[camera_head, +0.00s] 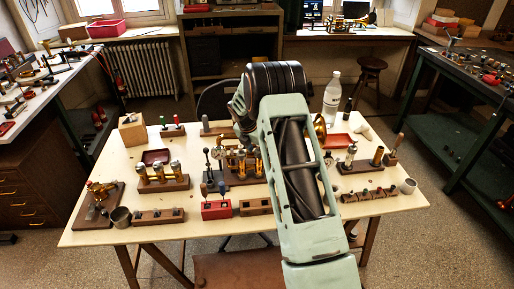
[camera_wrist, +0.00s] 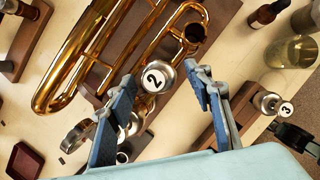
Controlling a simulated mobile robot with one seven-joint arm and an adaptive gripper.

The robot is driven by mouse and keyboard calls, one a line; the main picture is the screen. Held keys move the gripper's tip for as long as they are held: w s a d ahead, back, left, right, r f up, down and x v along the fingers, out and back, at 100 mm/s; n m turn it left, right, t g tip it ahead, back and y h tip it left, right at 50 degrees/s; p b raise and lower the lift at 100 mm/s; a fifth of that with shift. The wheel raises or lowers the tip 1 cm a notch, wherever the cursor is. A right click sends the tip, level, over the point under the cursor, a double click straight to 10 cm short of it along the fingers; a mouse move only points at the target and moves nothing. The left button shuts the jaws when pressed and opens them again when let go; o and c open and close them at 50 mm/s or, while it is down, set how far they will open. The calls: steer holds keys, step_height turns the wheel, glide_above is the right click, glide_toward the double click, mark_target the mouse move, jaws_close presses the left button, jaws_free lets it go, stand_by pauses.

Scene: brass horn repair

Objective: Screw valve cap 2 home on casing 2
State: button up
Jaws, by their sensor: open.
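In the wrist view a round silver piece marked 2 (camera_wrist: 155,78), which looks like valve cap 2, sits beside the brass horn tubing (camera_wrist: 88,62). My gripper (camera_wrist: 160,76) is open, with one blue-grey finger on each side of the marked piece and a clear gap at the right finger. I cannot tell whether the left finger touches it. Casing 2 under it is hidden, so I cannot tell how the two meet. In the head view the horn (camera_head: 243,160) lies mid-table, partly behind my arm, and my gripper is hidden.
A silver piece marked 3 (camera_wrist: 285,108) stands right of my gripper in the wrist view. In the head view, wooden racks (camera_head: 163,182), a red block (camera_head: 216,210), a metal cup (camera_head: 121,217) and a clear bottle (camera_head: 331,98) crowd the table.

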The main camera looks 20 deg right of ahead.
steer(key=shift+c, duration=0.6)
steer(key=c, duration=1.1)
steer(key=shift+f+b, duration=0.1)
steer(key=shift+b, duration=0.6)
steer(key=shift+h, duration=0.3)
steer(key=shift+s, duration=0.1)
steer(key=o, duration=1.1)
steer(key=shift+o, duration=0.6)
steer(key=shift+a, duration=0.1)
